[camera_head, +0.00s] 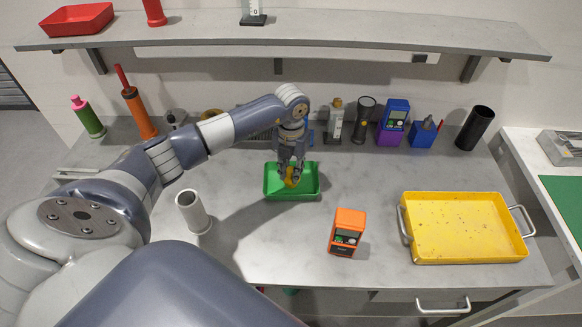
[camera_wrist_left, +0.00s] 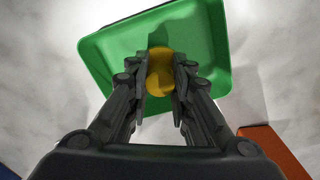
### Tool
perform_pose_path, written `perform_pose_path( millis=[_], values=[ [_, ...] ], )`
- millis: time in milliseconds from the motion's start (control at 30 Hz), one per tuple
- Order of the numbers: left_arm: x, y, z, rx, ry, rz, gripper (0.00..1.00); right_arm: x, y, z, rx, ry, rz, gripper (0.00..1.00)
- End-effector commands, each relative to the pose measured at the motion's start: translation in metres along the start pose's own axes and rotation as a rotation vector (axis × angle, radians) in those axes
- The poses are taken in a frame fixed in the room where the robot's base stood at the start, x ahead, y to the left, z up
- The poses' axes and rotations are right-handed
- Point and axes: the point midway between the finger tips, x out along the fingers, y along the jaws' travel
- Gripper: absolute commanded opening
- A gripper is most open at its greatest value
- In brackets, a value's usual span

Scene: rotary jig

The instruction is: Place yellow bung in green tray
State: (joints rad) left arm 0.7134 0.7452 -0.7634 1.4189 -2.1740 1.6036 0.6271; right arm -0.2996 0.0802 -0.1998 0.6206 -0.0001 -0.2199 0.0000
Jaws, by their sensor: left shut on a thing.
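The yellow bung (camera_head: 292,178) is between the fingers of my left gripper (camera_head: 291,175), which is shut on it. The bung also shows in the left wrist view (camera_wrist_left: 160,73), pinched between the fingertips. The green tray (camera_head: 309,188) lies on the grey bench, under the gripper. In the left wrist view the green tray (camera_wrist_left: 105,55) is behind the bung. I cannot tell whether the bung touches the tray floor. My right gripper is not in view.
An orange device (camera_head: 347,231) stands right of the green tray, and a white cylinder (camera_head: 193,212) stands left of it. A yellow tray with handles (camera_head: 465,255) is at the right. Several bottles and devices line the back. A shelf (camera_head: 290,35) runs above.

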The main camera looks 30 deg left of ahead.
Motion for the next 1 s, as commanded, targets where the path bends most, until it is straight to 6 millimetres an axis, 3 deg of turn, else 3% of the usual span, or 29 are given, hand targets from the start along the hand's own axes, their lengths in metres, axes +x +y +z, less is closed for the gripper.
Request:
perform_pose_path(
  millis=[200, 233, 300, 767, 1000],
  values=[
    [0.004, 0.000, 0.000, -0.001, 0.000, 0.001, 0.00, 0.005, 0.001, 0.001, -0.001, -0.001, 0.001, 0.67],
    [0.004, 0.000, 0.000, -0.001, 0.000, 0.001, 0.25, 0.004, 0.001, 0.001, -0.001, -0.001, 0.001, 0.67],
    [0.003, 0.000, 0.000, -0.001, 0.000, 0.001, 0.41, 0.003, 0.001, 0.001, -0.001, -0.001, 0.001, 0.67],
    [-0.005, 0.001, 0.001, -0.001, -0.003, 0.000, 0.41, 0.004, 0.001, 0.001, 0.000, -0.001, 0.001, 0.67],
    [-0.051, 0.001, 0.002, 0.000, -0.008, 0.000, 0.41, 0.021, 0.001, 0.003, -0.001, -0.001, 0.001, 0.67]
  ],
)
